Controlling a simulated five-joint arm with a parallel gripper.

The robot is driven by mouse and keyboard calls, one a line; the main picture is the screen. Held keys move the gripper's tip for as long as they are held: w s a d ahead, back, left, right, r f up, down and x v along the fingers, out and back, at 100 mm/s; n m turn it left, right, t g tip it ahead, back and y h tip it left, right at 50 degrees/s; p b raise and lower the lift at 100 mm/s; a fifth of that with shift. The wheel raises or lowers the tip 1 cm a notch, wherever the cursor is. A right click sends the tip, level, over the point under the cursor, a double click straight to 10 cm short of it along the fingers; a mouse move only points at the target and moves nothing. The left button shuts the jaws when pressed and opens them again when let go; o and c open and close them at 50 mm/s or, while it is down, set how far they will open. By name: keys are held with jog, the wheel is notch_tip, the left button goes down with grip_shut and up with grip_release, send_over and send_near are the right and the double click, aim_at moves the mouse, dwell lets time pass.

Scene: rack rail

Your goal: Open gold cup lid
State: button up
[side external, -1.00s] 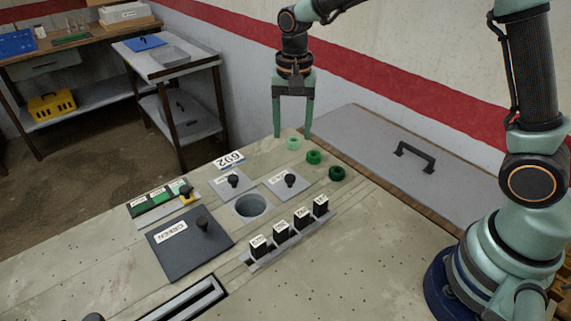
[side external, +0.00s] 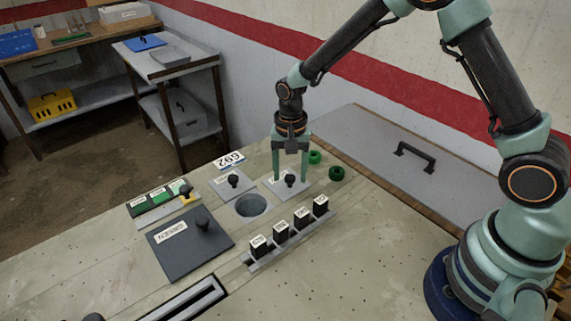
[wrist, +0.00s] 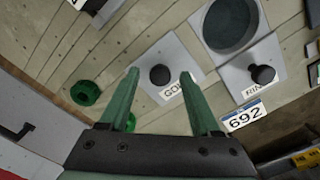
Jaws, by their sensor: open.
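The gold cup lid is a grey square plate with a black knob (side external: 290,180) and a white label. In the wrist view the lid (wrist: 181,57) shows a label starting "GOL", partly covered by a finger. My gripper (side external: 290,181) is open and points down over this lid. In the wrist view, my fingertips (wrist: 160,73) appear on either side of the knob, with gaps on both sides. I cannot tell whether the fingertips are down at knob height or above it.
Another knobbed lid (side external: 222,184) and an open round hole (side external: 250,206) lie beside it. A row of black labelled blocks (side external: 281,231), a dark GREEN-labelled plate (side external: 180,256) and green rings (side external: 336,173) are nearby. A 692 tag (side external: 228,161) lies behind.

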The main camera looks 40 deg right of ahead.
jog(key=shift+f, duration=0.1)
grip_shut()
dwell(1.4)
